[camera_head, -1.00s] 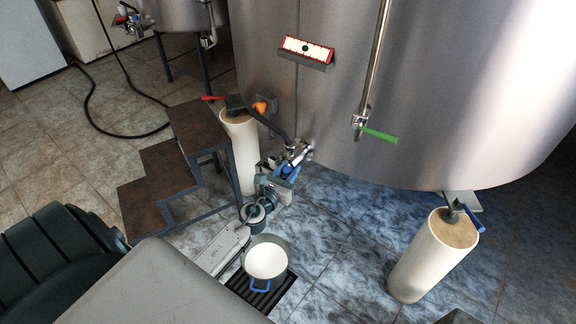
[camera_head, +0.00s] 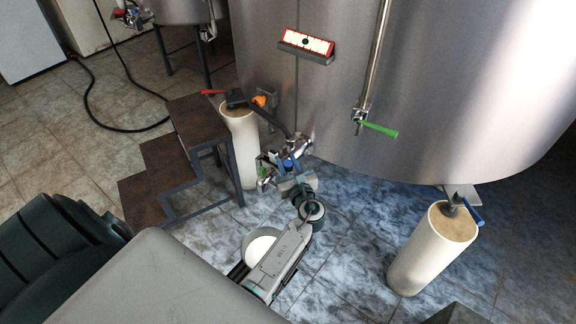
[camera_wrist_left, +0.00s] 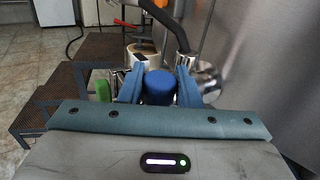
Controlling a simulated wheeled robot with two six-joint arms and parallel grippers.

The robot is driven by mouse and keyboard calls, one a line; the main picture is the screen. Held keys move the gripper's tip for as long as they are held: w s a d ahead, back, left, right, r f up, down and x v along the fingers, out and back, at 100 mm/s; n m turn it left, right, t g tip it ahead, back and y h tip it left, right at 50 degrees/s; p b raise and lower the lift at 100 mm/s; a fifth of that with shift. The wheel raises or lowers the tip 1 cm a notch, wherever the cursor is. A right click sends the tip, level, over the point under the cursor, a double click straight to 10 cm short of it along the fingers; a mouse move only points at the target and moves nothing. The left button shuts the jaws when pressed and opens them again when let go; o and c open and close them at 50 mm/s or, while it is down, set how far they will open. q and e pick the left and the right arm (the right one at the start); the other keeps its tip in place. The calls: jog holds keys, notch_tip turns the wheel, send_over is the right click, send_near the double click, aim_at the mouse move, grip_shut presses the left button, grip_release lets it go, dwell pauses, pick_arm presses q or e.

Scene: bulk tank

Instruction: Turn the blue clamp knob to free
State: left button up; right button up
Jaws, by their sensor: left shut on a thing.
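The blue clamp knob (camera_wrist_left: 158,88) sits between the two blue fingers of my left gripper (camera_wrist_left: 159,90) in the left wrist view. The fingers are shut on it from both sides. In the head view my left gripper (camera_head: 290,168) is at the metal outlet fitting low on the front of the big tank, where the blue knob shows only in part. My left arm reaches up to it from below. My right gripper does not show.
Brown steps (camera_head: 165,165) stand to the left. A green-handled valve (camera_head: 379,129) hangs on the tank (camera_head: 420,90).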

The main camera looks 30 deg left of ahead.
pick_arm(q)
jog(key=shift+n+g+y, duration=0.6)
jog(key=shift+n+g, duration=0.2)
jog(key=shift+g, duration=0.1)
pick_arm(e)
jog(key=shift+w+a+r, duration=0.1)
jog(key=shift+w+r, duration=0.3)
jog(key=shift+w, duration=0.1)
pick_arm(q)
jog(key=o, duration=1)
jog(key=shift+c, duration=0.2)
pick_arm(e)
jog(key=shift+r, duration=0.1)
